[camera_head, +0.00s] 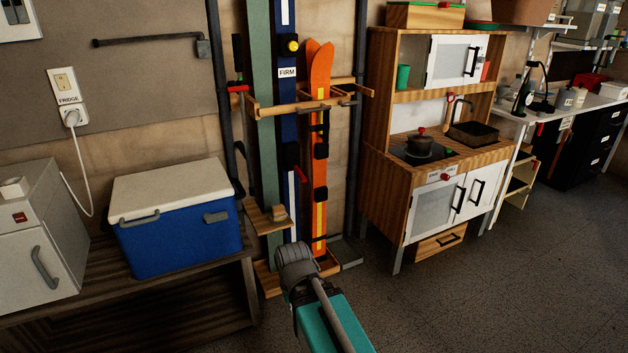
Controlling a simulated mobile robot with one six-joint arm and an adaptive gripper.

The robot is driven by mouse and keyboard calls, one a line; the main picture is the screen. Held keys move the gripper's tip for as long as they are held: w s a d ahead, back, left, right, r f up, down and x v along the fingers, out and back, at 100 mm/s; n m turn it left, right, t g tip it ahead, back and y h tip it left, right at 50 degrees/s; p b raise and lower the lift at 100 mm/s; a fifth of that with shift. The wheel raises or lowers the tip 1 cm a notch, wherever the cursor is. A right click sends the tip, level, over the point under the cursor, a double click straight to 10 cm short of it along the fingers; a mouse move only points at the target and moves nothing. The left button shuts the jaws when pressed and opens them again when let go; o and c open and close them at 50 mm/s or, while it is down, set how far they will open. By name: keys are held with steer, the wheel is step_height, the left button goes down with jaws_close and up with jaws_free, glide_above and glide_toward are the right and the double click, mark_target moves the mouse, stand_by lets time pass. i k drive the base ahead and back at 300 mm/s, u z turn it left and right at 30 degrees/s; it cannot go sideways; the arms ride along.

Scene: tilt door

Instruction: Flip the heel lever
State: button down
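Several skis stand upright in a wooden rack (302,103) in the middle of the view: a green one (263,140), a dark blue one (285,125) labelled FIRM and a short orange one (319,72). I cannot tell which part is the heel lever. My arm, with a teal link and a grey joint, reaches up from the bottom to just in front of the rack's foot. No gripper fingers show.
A blue cooler (180,238) with a white lid stands on a dark bench left of the skis, beside a white mini fridge (40,235). A wooden toy kitchen (383,120) stands to the right. The floor (500,300) at the lower right is clear.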

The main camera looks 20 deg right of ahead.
mark_target(300, 175)
steer(key=z, duration=0.3)
steer(key=i, duration=0.9)
steer(key=u, duration=0.4)
